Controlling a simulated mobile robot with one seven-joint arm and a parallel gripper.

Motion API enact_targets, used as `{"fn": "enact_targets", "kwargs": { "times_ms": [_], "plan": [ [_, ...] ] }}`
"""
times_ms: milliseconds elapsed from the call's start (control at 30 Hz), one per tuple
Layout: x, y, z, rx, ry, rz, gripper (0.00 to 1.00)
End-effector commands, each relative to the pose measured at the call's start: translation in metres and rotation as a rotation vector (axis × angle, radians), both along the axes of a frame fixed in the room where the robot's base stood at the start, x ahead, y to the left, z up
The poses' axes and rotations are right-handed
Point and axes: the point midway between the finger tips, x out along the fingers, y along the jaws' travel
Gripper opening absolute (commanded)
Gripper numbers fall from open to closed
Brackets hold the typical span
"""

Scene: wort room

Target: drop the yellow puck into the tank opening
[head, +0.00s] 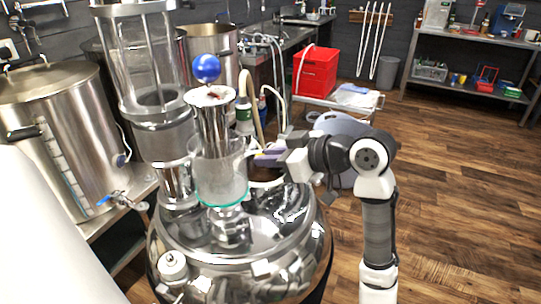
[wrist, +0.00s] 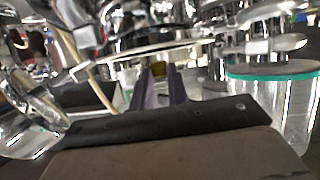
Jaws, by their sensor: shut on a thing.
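My gripper (head: 268,156) reaches in from the right, over the shiny steel tank (head: 285,225), just right of a clear glass cylinder. Its purple fingers show in the wrist view (wrist: 159,82), shut on the yellow puck (wrist: 158,68), of which only a small part shows at the fingertips. In the head view the puck cannot be clearly made out. The tank opening cannot be clearly made out in either view; the glass cylinder and my gripper cover part of the tank top.
The glass cylinder (head: 219,180) with a green rim stands close left of my gripper, with a steel column and blue ball (head: 206,68) above. A large steel pot (head: 60,130) stands left. Hoses (head: 257,115) hang behind. A red bin (head: 316,72) stands at the back.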

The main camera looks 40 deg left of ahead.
Motion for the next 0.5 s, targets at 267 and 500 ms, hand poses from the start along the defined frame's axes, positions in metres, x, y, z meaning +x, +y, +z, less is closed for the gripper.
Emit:
{"fn": "enact_targets", "kwargs": {
  "times_ms": [267,500],
  "plan": [
    [0.0012,-0.0027,0.0004,0.0,0.001,0.0,0.0],
    [0.0012,-0.003,0.0,0.0,0.0,0.0,0.21]
  ]
}}
